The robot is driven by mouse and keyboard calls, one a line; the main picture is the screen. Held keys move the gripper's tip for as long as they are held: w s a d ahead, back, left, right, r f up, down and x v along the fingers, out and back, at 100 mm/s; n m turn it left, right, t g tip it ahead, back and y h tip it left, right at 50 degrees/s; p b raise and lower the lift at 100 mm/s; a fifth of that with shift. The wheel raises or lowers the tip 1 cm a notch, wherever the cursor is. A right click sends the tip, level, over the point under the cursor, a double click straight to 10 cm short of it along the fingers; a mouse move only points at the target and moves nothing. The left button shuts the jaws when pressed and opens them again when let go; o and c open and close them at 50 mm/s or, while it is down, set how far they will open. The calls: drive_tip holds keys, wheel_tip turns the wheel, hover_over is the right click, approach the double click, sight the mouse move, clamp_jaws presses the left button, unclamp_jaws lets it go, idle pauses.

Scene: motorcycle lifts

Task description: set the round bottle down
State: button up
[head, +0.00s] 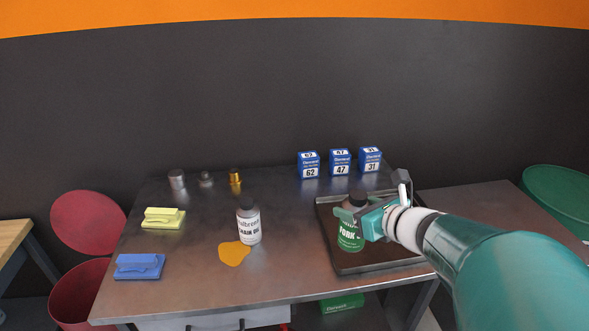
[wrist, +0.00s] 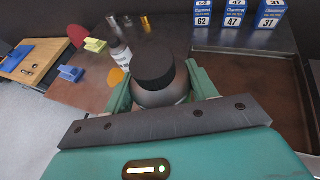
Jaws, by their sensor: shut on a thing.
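The round bottle (head: 349,236) has a green label reading "FORK" and a dark cap. My gripper (head: 358,217) is shut on it from the right, around its upper part. In the head view the bottle appears over the left part of a dark tray (head: 385,264); I cannot tell whether its base touches the tray. In the wrist view the dark cap (wrist: 154,63) shows between the two green fingers (wrist: 160,88), and the bottle's lower part is hidden. The tray also shows in the wrist view (wrist: 265,75), bare on the right.
A chain oil bottle (head: 248,222) stands beside an amber puddle (head: 234,253). A yellow block (head: 163,217) and a blue block (head: 139,266) lie at the left. Blue boxes (head: 340,163) and small metal parts (head: 206,179) line the back. The table's front middle is clear.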

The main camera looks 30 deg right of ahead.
drive_tip(key=w+d+f, duration=0.7)
drive_tip(key=d+f, duration=0.3)
drive_tip(key=f, duration=0.2)
drive_tip(key=shift+w+d+f, duration=0.35)
drive_tip(key=shift+f, duration=0.15)
drive_tip(key=o, duration=1.2)
drive_tip(key=shift+o, duration=0.2)
